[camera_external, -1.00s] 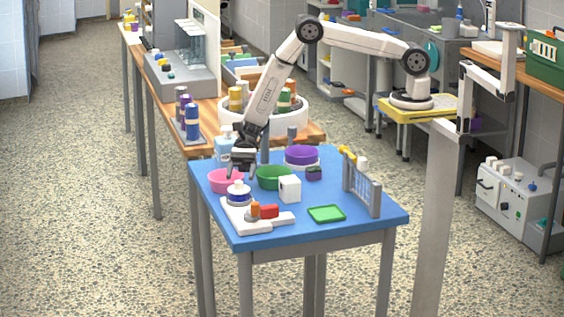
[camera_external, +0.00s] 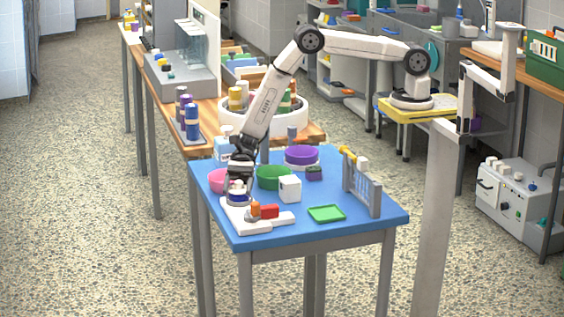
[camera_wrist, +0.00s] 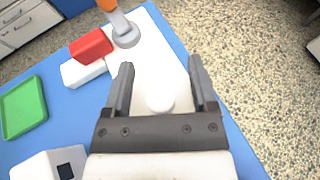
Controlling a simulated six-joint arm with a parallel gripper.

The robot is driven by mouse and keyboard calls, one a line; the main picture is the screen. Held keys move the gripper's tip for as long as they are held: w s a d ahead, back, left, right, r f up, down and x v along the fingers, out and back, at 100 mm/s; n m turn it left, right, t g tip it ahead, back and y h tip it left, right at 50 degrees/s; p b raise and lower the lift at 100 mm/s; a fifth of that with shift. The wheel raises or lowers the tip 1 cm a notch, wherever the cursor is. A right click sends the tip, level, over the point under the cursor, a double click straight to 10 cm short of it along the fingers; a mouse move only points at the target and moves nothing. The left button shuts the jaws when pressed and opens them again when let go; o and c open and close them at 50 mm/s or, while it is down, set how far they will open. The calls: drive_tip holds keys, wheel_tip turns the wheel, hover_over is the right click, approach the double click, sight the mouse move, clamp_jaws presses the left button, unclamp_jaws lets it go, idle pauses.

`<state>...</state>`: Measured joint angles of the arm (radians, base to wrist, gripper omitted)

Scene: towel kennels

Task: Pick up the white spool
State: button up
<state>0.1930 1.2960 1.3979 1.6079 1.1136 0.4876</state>
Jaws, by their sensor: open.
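A white piece with a dark blue band, likely the white spool (camera_external: 238,198), stands on the white base (camera_external: 262,222) at the table's front left. My gripper (camera_external: 239,186) is directly above it, pointing down, and overlaps its top in the external view. In the wrist view, my gripper (camera_wrist: 160,82) is open, with its two dark fingers apart. A white rounded top, likely the spool's (camera_wrist: 160,103), shows between the fingers. I cannot tell whether the fingers touch it. Its lower part is hidden by the gripper in the wrist view.
A white block (camera_external: 290,189), pink bowl (camera_external: 217,182), green bowl (camera_external: 272,178), green tray (camera_external: 327,213) and grey rack (camera_external: 362,188) stand nearby.

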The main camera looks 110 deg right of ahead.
clamp_jaws()
idle(0.3)
drive_tip(key=shift+r, duration=0.1)
drive_tip(key=shift+r, duration=0.9)
drive_tip(key=s+d+r, duration=0.1)
drive_tip(key=s+r, duration=1)
drive_tip(key=s, duration=0.3)
drive_tip(key=shift+d, duration=0.1)
